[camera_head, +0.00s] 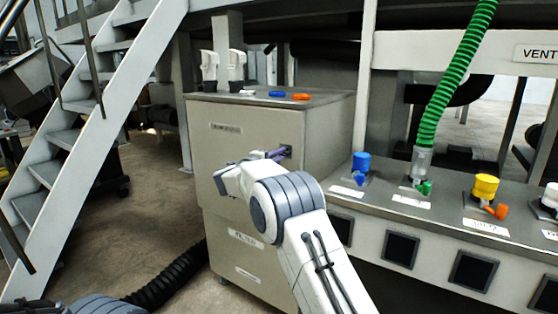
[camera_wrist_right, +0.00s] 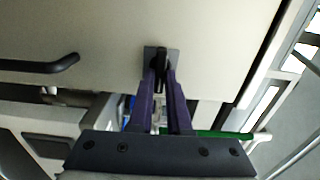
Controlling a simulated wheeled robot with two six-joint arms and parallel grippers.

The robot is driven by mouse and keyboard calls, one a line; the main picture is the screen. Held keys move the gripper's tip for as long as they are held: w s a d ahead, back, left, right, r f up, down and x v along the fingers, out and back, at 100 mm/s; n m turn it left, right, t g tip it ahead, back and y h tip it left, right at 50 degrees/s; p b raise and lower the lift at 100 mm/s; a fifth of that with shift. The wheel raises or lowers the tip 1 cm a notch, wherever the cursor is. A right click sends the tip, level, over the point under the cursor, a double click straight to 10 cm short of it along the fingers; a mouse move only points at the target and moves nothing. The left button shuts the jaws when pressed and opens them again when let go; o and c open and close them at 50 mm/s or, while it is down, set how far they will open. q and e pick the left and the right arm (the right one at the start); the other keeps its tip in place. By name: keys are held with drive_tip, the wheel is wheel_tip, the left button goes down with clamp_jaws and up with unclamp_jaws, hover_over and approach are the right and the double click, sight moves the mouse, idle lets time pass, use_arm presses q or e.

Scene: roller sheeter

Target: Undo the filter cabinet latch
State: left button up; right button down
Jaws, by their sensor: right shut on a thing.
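The filter cabinet (camera_head: 236,160) is a beige box in the middle of the head view, and its front door looks closed. The latch (camera_head: 287,150) is a small dark fitting near the upper right edge of the door. My right gripper (camera_head: 276,154) reaches it from the front, with its purple fingers at the latch. In the right wrist view the fingers (camera_wrist_right: 162,82) are closed around the dark upright latch handle (camera_wrist_right: 160,58), in front of its dark plate. The fingers and arm hide part of the latch and door. My left gripper is outside the views.
Blue (camera_head: 283,93) and orange (camera_head: 301,97) pieces lie on the cabinet top. A bench (camera_head: 450,217) with coloured valves and a green hose (camera_head: 452,85) stands close on the right. Stairs (camera_head: 97,130) rise on the left. A black hose (camera_head: 170,278) lies on the floor.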

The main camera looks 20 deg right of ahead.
idle(0.3)
drive_tip(key=c, duration=0.9)
unclamp_jaws()
drive_tip(key=shift+o, duration=0.2)
drive_tip(key=v, duration=1)
drive_tip(key=shift+p, duration=0.3)
drive_tip(key=shift+s+a, duration=0.15)
